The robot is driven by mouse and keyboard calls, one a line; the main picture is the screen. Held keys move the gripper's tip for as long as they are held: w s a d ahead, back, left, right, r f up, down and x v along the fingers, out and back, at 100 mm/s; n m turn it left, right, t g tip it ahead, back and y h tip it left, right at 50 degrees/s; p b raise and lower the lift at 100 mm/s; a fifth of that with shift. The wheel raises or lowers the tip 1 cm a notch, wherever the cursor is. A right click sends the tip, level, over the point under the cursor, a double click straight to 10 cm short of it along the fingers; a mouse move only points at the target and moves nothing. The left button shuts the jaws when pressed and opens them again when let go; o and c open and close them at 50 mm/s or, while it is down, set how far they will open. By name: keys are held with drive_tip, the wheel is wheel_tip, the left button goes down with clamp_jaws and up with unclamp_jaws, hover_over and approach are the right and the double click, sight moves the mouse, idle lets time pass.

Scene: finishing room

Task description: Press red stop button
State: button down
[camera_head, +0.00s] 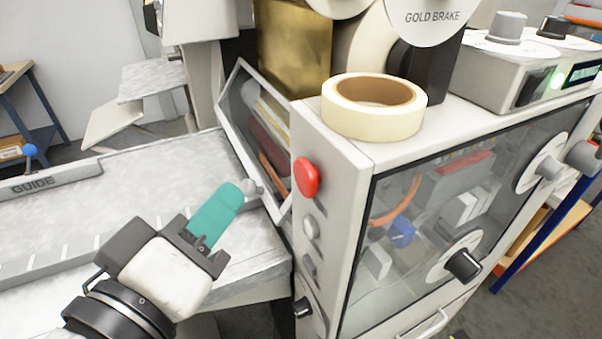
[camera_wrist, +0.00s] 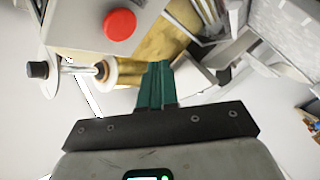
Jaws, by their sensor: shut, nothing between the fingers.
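The red stop button (camera_head: 306,177) is a round red cap on the narrow pale side face of the machine cabinet, near its top. It also shows in the wrist view (camera_wrist: 119,24) at the upper left. My gripper (camera_head: 229,197) has teal fingers, shut together and empty. It is left of the button and a little lower in the head view, apart from it. In the wrist view my fingers (camera_wrist: 157,74) point up the picture, to the right of and below the button. Nothing hides the button in either view.
A tape roll (camera_head: 374,106) sits on the cabinet top. Below the button are a grey button (camera_head: 310,228) and a black knob (camera_head: 302,307). An open clear cover (camera_head: 251,128) with a round knob (camera_head: 253,188) stands close beyond my fingertips. A metal bed (camera_head: 130,190) lies left.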

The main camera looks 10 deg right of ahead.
drive_tip(key=shift+w+d, duration=0.25)
drive_tip(key=shift+d, duration=0.5)
drive_tip(key=shift+w+d, duration=0.2)
drive_tip(key=shift+d, duration=0.6)
drive_tip(key=shift+w+d, duration=0.25)
drive_tip(key=shift+d, duration=0.5)
drive_tip(key=shift+d+p, duration=0.2)
drive_tip(key=shift+p, duration=0.1)
drive_tip(key=shift+w+d, duration=0.1)
drive_tip(key=shift+d, duration=0.1)
drive_tip(key=shift+w+d, duration=0.1)
drive_tip(key=shift+d, duration=0.3)
idle(1.0)
drive_tip(key=shift+a, duration=0.1)
drive_tip(key=shift+s+a, duration=0.2)
drive_tip(key=shift+a, duration=0.45)
drive_tip(key=shift+a, duration=0.1)
drive_tip(key=shift+s+a, duration=0.25)
drive_tip(key=shift+a, duration=0.55)
drive_tip(key=shift+s+a, duration=0.2)
drive_tip(key=shift+a, duration=0.55)
drive_tip(key=shift+s+a, duration=0.25)
drive_tip(key=shift+a, duration=0.55)
